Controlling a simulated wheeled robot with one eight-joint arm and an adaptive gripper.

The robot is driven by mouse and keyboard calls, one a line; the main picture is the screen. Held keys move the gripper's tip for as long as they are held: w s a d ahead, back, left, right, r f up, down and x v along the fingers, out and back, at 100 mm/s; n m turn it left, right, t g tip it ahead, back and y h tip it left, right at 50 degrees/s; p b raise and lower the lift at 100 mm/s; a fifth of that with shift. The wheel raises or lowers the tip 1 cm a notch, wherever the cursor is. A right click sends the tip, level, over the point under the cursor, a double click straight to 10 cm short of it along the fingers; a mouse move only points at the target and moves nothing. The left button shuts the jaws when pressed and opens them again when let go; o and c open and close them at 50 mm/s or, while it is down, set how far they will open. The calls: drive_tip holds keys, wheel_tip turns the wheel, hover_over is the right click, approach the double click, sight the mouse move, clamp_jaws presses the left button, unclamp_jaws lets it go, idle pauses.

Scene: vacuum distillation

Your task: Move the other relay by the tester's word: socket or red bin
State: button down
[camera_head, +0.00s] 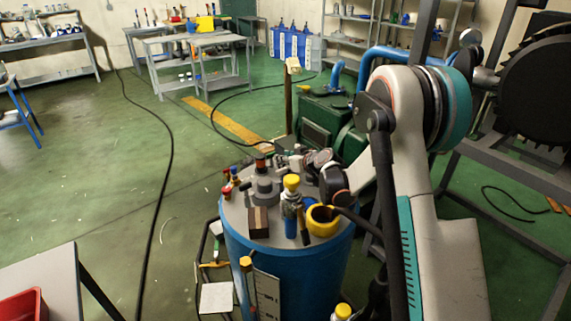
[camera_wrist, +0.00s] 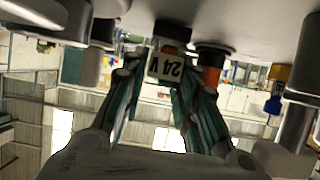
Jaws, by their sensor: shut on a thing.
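In the wrist view, which looks upside down, my gripper (camera_wrist: 163,80) has its teal fingers on either side of a small block with a white "24 V" label (camera_wrist: 166,67), the relay. The gripper is shut on it. The relay's dark end touches or lies close to the grey surface above it in the picture; I cannot tell which. In the head view my wrist is over the top of the blue drum (camera_head: 285,262), and the fingertips and relay are hard to make out. A red bin (camera_head: 22,306) is on the grey table at the lower left. I cannot pick out the socket or tester surely.
The drum top is crowded: a brown block (camera_head: 258,222), a yellow-capped blue bottle (camera_head: 291,205), a yellow ring-shaped cup (camera_head: 323,219) and red-capped pieces (camera_head: 228,186). A green machine (camera_head: 325,120) stands behind. Black cables cross the floor. Open green floor lies left of the drum.

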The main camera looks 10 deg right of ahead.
drive_tip(key=shift+f, duration=0.15)
drive_tip(key=c, duration=1.5)
unclamp_jaws()
drive_tip(key=shift+c, duration=0.2)
